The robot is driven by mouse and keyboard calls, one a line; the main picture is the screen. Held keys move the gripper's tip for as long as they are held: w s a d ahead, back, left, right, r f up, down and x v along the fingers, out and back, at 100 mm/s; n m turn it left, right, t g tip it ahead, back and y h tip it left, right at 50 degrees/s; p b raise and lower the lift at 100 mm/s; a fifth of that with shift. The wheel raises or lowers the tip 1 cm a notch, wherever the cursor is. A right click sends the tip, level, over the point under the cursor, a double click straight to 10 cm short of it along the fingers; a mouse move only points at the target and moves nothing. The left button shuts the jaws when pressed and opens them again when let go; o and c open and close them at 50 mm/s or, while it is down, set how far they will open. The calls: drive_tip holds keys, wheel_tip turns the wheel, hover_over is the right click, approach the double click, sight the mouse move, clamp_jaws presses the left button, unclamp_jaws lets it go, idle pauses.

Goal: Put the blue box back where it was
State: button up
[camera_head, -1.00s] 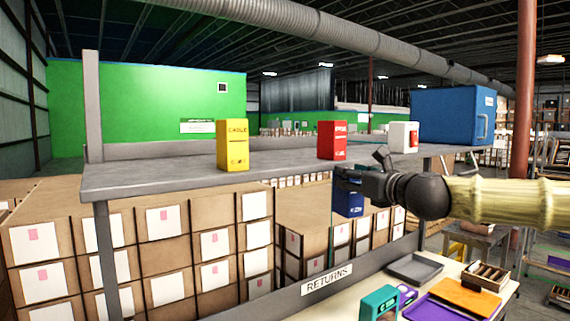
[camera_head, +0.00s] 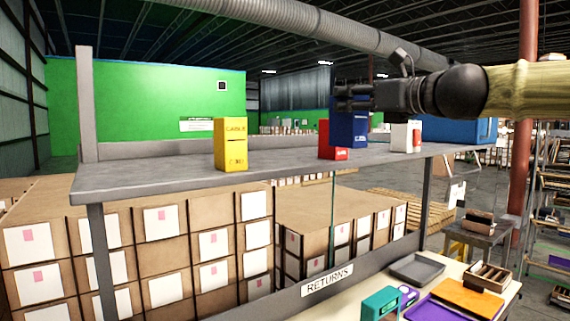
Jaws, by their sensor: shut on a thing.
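My gripper (camera_head: 352,98) is shut on a blue box (camera_head: 348,130) and holds it upright, hanging below the fingers. A yellow box (camera_head: 230,144) stands upright on the shelf to the left. A white box (camera_head: 405,137) with a red patch stands to the right, partly behind my gripper.
A large blue container (camera_head: 462,131) is at the shelf's right end, partly hidden by my arm. The shelf between the yellow and red boxes is bare. Below are a "RETURNS" label (camera_head: 327,284), a grey tray (camera_head: 416,268) and a teal item (camera_head: 381,303) on a table.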

drive_tip(key=shift+r, duration=0.15)
drive_tip(key=w+a+f+p, duration=0.1)
drive_tip(key=w+a+f, duration=0.1)
drive_tip(key=w+a, duration=0.2)
drive_tip(key=w+a+f+p, duration=0.1)
drive_tip(key=w+a+f, duration=0.2)
drive_tip(key=a, duration=0.6)
drive_tip(key=shift+w+a, duration=0.4)
drive_tip(key=shift+w, duration=0.05)
drive_tip(key=shift+r, duration=0.1)
drive_tip(key=shift+f, duration=0.2)
drive_tip(key=o, duration=1.1)
